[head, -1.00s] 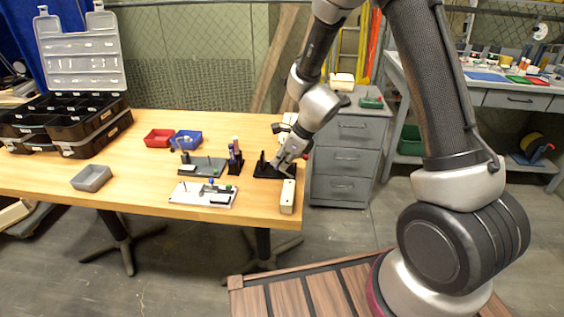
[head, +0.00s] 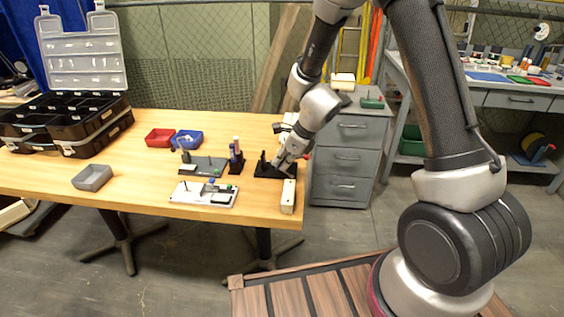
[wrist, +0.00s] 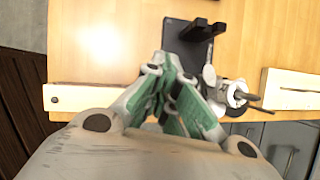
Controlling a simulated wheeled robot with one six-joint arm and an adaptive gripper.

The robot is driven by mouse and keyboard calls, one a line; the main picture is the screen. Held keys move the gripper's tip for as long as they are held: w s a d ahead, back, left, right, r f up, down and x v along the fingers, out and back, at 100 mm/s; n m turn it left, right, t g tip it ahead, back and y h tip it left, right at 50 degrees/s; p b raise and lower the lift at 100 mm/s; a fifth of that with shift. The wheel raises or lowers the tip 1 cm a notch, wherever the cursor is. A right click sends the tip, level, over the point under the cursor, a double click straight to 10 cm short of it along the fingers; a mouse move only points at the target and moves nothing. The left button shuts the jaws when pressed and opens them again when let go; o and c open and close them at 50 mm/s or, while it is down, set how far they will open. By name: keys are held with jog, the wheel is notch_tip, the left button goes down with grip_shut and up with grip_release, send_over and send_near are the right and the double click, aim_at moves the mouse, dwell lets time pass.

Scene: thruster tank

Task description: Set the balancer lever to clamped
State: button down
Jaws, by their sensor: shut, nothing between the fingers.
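A small black stand (head: 266,171) near the right end of the table seems to be the balancer. In the wrist view its dark base and upright bracket (wrist: 201,30) show just beyond my fingers. A white round part with a grey pin (wrist: 238,95) sits right of my fingers, near the table edge; I cannot tell whether it is the lever. The lever and its setting are not clear. My gripper (head: 281,164) is beside the stand, low over the table. In the wrist view its green-padded fingers (wrist: 174,62) are shut and empty, partly covering the base.
Cream blocks stand at the table's right edge, one nearer (head: 288,197) and one farther, also in the wrist view (wrist: 292,86). Left of the stand are a pen holder (head: 236,161), a grey fixture (head: 203,167) and a white plate (head: 190,196). A grey drawer cabinet (head: 345,150) adjoins the table.

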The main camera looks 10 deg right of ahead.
jog(key=shift+r, duration=0.2)
jog(key=shift+r, duration=0.6)
jog(key=a+r+v, duration=0.1)
jog(key=a+v, duration=0.1)
jog(key=v, duration=1.1)
jog(key=shift+w, duration=0.15)
